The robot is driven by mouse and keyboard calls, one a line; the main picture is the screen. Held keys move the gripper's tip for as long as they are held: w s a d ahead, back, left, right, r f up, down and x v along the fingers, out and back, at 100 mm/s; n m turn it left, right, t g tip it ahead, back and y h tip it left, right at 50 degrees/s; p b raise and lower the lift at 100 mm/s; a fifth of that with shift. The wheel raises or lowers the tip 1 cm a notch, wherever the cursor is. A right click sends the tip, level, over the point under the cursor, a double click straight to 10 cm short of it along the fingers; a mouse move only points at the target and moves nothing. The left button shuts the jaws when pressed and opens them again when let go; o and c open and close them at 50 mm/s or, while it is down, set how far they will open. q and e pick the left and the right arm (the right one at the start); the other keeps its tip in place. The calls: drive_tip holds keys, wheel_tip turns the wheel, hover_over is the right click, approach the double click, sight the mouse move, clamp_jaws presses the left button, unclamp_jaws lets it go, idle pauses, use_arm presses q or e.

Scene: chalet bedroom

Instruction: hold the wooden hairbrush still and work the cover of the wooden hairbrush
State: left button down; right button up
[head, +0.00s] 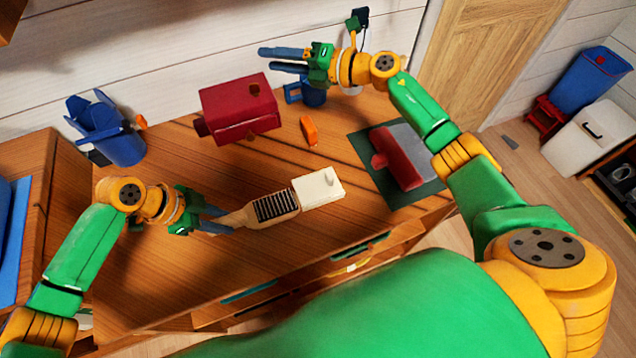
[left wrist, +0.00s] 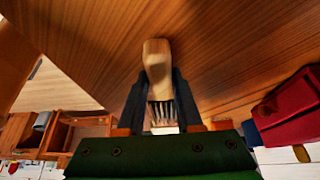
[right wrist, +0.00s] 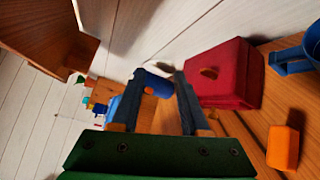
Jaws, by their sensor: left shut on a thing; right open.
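The wooden hairbrush (head: 275,206) is over the near part of the wooden table, its dark bristles showing. Its pale handle points left, toward my left gripper (head: 218,219), which is shut on it. The white cover (head: 318,188), a block with a small knob, sits at the brush's right end; I cannot tell how far it overlaps the brush head. In the left wrist view the brush handle (left wrist: 157,62) stands between the fingers, and part of the bristles shows. My right gripper (head: 280,59) is open and empty, raised above the back of the table, away from the brush.
A dark red box (head: 240,110), an orange block (head: 309,131) and a blue mug (head: 310,94) stand behind the brush. A blue container (head: 115,145) is at back left. A red and grey object (head: 402,155) lies on a green mat (head: 362,150) at right.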

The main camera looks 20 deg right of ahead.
drive_tip(key=s+a+n+g, duration=0.3)
drive_tip(key=s+a+g, duration=0.1)
drive_tip(key=a, duration=0.1)
drive_tip(key=g+h, duration=0.9)
drive_tip(key=h, duration=0.3)
approach(329, 174)
drive_tip(key=shift+n, duration=0.4)
drive_tip(key=f, duration=0.3)
drive_tip(key=s+f, duration=0.1)
drive_tip(key=f, duration=0.5)
drive_tip(key=shift+s+d+f, duration=0.1)
drive_tip(key=shift+s+d, duration=0.05)
drive_tip(key=shift+s, duration=0.15)
